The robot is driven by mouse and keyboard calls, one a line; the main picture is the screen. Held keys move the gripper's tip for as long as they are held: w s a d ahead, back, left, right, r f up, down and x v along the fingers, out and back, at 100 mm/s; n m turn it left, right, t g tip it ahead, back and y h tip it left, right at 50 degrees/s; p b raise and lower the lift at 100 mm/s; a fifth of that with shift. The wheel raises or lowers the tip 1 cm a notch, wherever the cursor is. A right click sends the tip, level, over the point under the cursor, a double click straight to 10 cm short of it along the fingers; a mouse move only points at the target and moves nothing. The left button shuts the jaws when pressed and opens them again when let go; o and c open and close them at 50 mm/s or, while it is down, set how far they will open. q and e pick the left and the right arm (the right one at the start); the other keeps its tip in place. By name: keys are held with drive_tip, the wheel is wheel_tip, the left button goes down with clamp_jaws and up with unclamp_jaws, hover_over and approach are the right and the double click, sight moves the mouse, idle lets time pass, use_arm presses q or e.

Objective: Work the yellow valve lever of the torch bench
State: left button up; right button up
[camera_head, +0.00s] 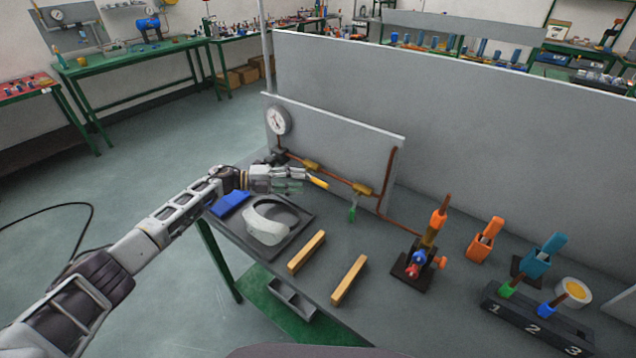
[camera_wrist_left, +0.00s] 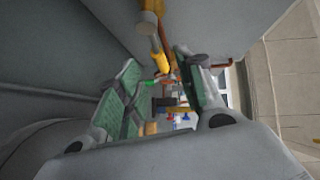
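The yellow valve lever (camera_head: 318,183) sticks out from the brass valve (camera_head: 311,165) on the copper pipe in front of the grey panel. My left gripper (camera_head: 304,180) is at the lever, coming from the left. In the left wrist view its green-padded fingers (camera_wrist_left: 156,57) stand apart, and the yellow lever (camera_wrist_left: 162,62) shows in the gap near the fingertips. I cannot tell whether a finger touches it. A second valve (camera_head: 362,190) with a green lever (camera_head: 352,214) sits farther right on the pipe. My right gripper is not in view.
A pressure gauge (camera_head: 278,121) stands at the pipe's left end. On the bench below lie a white visor (camera_head: 268,224), a blue cloth (camera_head: 230,203) and two wooden bars (camera_head: 307,251). A torch stand (camera_head: 418,266) and a numbered rack (camera_head: 533,325) stand to the right.

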sight(317, 182)
use_arm(q)
drive_tip(key=b+x, duration=0.1)
drive_tip(key=x, duration=0.5)
drive_tip(key=shift+d, duration=0.2)
drive_tip(key=shift+d+f, duration=0.1)
drive_tip(key=shift+d, duration=0.3)
drive_tip(key=shift+w+d, duration=0.1)
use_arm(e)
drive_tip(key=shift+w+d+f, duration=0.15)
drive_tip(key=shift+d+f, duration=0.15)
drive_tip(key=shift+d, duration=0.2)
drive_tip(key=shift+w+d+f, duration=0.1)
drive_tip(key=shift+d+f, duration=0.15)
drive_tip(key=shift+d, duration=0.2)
use_arm(q)
clamp_jaws()
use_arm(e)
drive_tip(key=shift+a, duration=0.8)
